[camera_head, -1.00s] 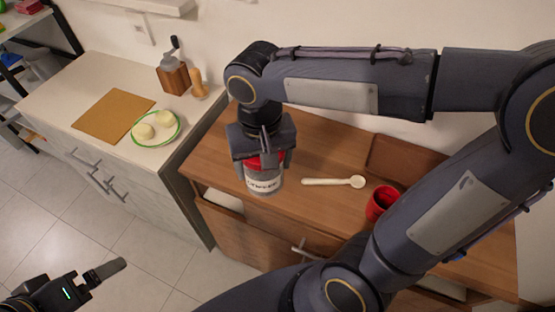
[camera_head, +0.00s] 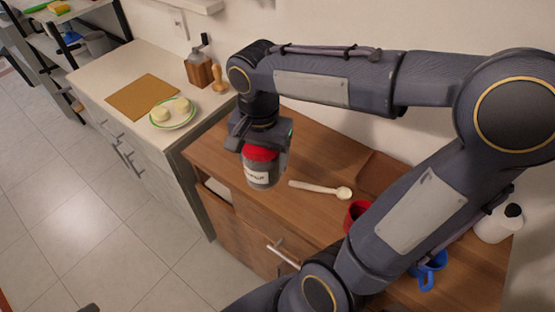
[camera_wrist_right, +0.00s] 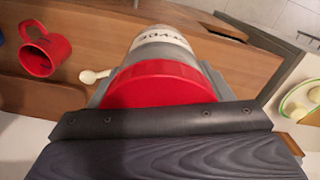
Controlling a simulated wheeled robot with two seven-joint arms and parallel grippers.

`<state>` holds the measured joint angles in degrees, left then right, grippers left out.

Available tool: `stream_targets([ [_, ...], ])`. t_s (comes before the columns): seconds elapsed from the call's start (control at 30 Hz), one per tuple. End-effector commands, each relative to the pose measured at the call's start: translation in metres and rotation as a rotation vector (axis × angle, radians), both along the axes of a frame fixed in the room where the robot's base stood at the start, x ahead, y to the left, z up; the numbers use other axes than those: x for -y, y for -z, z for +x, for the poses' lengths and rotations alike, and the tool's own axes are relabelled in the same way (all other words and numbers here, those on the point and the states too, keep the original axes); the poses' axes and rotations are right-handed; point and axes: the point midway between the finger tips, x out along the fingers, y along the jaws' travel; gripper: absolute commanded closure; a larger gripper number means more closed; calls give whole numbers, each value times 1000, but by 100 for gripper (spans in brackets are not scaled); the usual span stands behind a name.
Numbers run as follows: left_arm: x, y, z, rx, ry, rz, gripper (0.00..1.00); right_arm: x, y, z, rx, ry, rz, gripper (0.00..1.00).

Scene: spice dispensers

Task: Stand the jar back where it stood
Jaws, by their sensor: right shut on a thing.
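The jar (camera_head: 257,173) has a red lid, a grey body and a white label. It is in my right gripper (camera_head: 262,146), over the front left part of the brown wooden cabinet top. It looks slightly tilted in the head view, and I cannot tell whether its base touches the wood. In the right wrist view the jar's red lid (camera_wrist_right: 160,84) fills the space in front of the gripper, with part of the label beyond it. Of my left gripper only a dark tip (camera_head: 88,308) seems to show at the bottom edge.
A pale spoon (camera_head: 320,189) lies right of the jar, then a red mug (camera_head: 356,213), a blue mug (camera_head: 428,272) and a white bottle (camera_head: 497,224). A drawer below is partly open.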

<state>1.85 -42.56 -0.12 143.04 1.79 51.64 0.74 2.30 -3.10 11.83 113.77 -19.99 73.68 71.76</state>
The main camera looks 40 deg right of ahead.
Motion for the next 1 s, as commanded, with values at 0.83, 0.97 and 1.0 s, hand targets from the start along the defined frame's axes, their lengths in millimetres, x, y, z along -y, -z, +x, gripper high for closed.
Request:
stream_targets([
  [0.83,0,-23,0,0,0,0,2,101,91,68,-1,-1,0,68],
  [0.97,0,-23,0,0,0,0,2,102,111,68,-3,-4,1,68],
  [1.0,0,-23,0,0,0,0,2,102,116,68,-3,-3,1,68],
])
